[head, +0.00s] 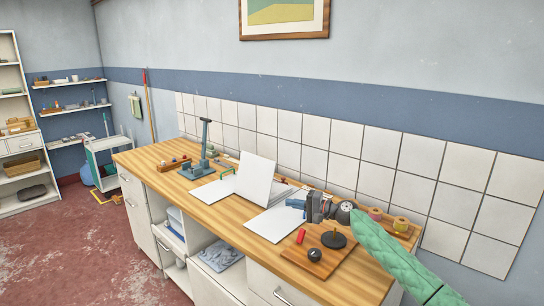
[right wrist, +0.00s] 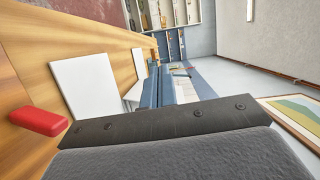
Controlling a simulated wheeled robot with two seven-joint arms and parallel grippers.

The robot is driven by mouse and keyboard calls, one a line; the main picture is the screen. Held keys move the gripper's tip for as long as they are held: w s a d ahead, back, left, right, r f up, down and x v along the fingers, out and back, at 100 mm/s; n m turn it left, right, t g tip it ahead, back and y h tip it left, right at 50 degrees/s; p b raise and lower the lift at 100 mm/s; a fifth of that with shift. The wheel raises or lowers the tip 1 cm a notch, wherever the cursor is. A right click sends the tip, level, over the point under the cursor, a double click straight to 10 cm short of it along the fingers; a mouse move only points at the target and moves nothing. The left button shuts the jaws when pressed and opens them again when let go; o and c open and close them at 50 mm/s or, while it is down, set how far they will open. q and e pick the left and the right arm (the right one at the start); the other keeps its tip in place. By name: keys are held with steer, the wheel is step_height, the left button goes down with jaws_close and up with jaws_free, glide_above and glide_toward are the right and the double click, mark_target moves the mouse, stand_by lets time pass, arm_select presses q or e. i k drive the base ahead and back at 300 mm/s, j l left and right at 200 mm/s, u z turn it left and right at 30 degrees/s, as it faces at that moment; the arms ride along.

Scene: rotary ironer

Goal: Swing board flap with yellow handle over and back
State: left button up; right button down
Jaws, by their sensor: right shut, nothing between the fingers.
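A white flap (head: 256,181) stands tilted up from the wooden worktop in the head view. A flat white panel (head: 268,222) lies in front of it to the right, and another (head: 208,191) lies to its left. I cannot make out a yellow handle on any of these panels. My right gripper (head: 288,203), with blue fingers, is shut and empty, just right of the tilted flap and above the flat panel. In the right wrist view the fingers (right wrist: 150,92) are close together, beside a flat white panel (right wrist: 84,84). My left gripper is out of view.
A wooden board (head: 318,268) with a red block (head: 300,237), a black knob (head: 314,254) and a black disc stand (head: 335,240) sits at the near right. Coloured rolls (head: 400,224) stand along the tiled wall. A blue-grey stand (head: 205,150) rises at the far left of the worktop (head: 240,240).

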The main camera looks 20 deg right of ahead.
mark_target(254, 178)
steer(key=i+l, duration=0.9)
steer(key=i, duration=0.15)
